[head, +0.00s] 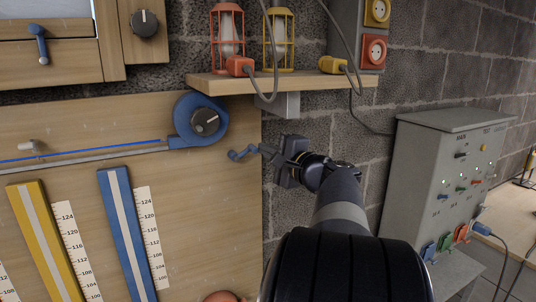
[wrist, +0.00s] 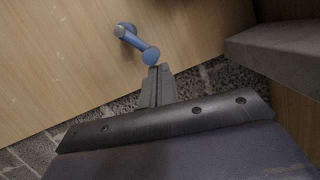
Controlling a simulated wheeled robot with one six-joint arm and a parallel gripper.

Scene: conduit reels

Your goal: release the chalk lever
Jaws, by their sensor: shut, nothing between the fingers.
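A small blue cranked lever (head: 240,154), the likely chalk lever, sits on the wooden board, right of and below the blue reel (head: 199,120) with its dark dial. In the wrist view the lever (wrist: 135,42) runs from a pivot on the board to a rounded knob at its near end. My gripper (head: 268,152) is shut and empty, and reaches in from the right. In the wrist view its closed fingertips (wrist: 158,71) are right at the knob; I cannot tell whether they touch it. The fingers are not around the lever.
A wooden shelf (head: 300,82) with lamps and plugs juts out above my gripper, with a grey block (head: 279,104) under it. A grey cabinet (head: 425,190) stands to the right. A blue line (head: 95,150) runs left from the reel. Blue and yellow strips hang below.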

